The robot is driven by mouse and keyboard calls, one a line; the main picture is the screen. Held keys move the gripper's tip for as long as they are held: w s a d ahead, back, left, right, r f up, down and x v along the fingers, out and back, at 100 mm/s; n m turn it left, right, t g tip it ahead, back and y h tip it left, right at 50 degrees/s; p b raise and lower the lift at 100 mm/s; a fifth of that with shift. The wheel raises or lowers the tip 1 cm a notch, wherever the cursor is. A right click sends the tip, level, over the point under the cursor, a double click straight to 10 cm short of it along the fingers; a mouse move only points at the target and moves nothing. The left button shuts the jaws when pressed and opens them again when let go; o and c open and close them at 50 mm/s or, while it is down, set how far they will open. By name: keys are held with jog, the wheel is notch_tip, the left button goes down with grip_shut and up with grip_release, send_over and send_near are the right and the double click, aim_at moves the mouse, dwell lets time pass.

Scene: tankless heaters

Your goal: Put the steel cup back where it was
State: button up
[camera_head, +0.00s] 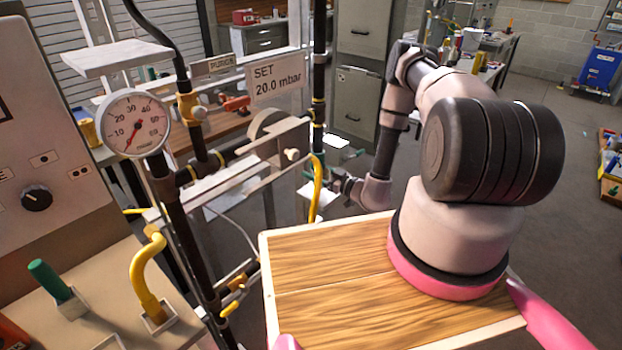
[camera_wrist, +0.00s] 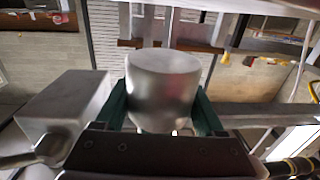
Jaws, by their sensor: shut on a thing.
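The steel cup (camera_wrist: 163,85) is a smooth grey metal vessel in the middle of the wrist view. It sits between the dark green fingers of my gripper (camera_wrist: 163,108), which is shut on it. The dark palm hides the cup's lower part. In the head view my gripper (camera_head: 342,184) is at the end of the arm, beyond my wooden deck and just right of the yellow hose. It is small and partly hidden there, and I cannot make out the cup in that view.
A grey metal block (camera_wrist: 66,102) with a rod is close left of the cup. In the head view, dark pipes, a pressure gauge (camera_head: 134,122), a "SET 20.0 mbar" sign (camera_head: 277,81) and a yellow hose (camera_head: 316,188) stand left of my gripper. Open floor (camera_head: 555,140) lies to the right.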

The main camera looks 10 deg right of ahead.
jog(key=shift+w+a, duration=0.2)
jog(key=shift+w, duration=0.05)
jog(key=f, duration=0.2)
jog(key=shift+w+a+f, duration=0.35)
jog(key=shift+w+a, duration=0.05)
jog(key=shift+f, duration=0.4)
jog(key=o, duration=1.5)
jog(key=shift+f, duration=0.15)
